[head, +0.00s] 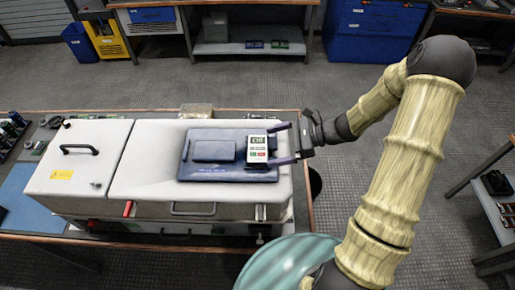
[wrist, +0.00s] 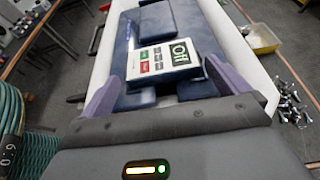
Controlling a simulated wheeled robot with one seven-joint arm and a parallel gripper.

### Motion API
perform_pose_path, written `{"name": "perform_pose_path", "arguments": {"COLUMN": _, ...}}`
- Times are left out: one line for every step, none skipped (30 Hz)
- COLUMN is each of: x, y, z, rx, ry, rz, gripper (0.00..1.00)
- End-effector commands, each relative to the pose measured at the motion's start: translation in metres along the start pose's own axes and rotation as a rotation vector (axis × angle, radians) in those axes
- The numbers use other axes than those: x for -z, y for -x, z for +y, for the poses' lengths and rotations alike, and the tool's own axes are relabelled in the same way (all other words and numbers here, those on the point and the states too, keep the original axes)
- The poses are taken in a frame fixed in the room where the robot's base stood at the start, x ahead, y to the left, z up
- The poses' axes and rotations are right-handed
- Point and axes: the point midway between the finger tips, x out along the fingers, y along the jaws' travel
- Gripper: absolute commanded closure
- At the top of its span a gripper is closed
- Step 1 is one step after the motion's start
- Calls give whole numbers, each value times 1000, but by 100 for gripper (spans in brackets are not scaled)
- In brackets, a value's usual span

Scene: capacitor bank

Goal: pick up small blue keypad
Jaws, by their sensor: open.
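The small keypad (head: 257,151) has a pale face with a green display and red and green buttons. It lies on a dark blue plate (head: 200,171) on top of the white cabinet. In the wrist view the keypad lies between and just beyond the fingers (wrist: 162,75). I cannot tell whether they touch it.
The white cabinet (head: 150,150) has a black handle on its left lid and stands on a bench. A raised blue block (head: 214,151) sits left of the keypad. A yellow-rimmed tray (wrist: 262,40) and loose metal parts (wrist: 290,103) lie beside the cabinet.

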Motion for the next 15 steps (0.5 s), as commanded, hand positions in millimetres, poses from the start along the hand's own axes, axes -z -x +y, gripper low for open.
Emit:
{"name": "perform_pose_path", "arguments": {"x": -4, "y": -7, "z": 1, "rx": -5, "ry": -3, "rz": -3, "gripper": 0}}
{"name": "perform_pose_path", "arguments": {"x": -5, "y": -11, "z": 1, "rx": -6, "ry": -3, "rz": -2, "gripper": 0}}
{"name": "perform_pose_path", "arguments": {"x": -6, "y": -17, "z": 0, "rx": -6, "ry": -3, "rz": -3, "gripper": 0}}
{"name": "perform_pose_path", "arguments": {"x": -7, "y": -22, "z": 0, "rx": -6, "ry": -4, "rz": -3, "gripper": 0}}
{"name": "perform_pose_path", "arguments": {"x": -6, "y": -27, "z": 0, "rx": -6, "ry": -3, "rz": -2, "gripper": 0}}
{"name": "perform_pose_path", "arguments": {"x": -5, "y": -32, "z": 0, "rx": -4, "ry": -2, "rz": -3, "gripper": 0}}
{"name": "perform_pose_path", "arguments": {"x": -5, "y": -36, "z": 0, "rx": -5, "ry": -2, "rz": -3, "gripper": 0}}
{"name": "perform_pose_path", "arguments": {"x": -4, "y": -39, "z": 0, "rx": -4, "ry": -2, "rz": -3, "gripper": 0}}
{"name": "perform_pose_path", "arguments": {"x": -4, "y": -42, "z": 0, "rx": -3, "ry": -1, "rz": -2, "gripper": 0}}
{"name": "perform_pose_path", "arguments": {"x": -4, "y": -43, "z": 0, "rx": -2, "ry": -1, "rz": -1, "gripper": 0}}
{"name": "perform_pose_path", "arguments": {"x": -3, "y": -43, "z": 0, "rx": -2, "ry": 0, "rz": -1, "gripper": 0}}
{"name": "perform_pose_path", "arguments": {"x": -3, "y": -44, "z": 0, "rx": -1, "ry": 0, "rz": -1, "gripper": 0}}
{"name": "perform_pose_path", "arguments": {"x": -2, "y": -44, "z": -1, "rx": -1, "ry": 0, "rz": -1, "gripper": 0}}
{"name": "perform_pose_path", "arguments": {"x": -2, "y": -44, "z": -1, "rx": -1, "ry": 0, "rz": -1, "gripper": 0}}
{"name": "perform_pose_path", "arguments": {"x": -2, "y": -44, "z": -1, "rx": -1, "ry": 0, "rz": -1, "gripper": 0}}
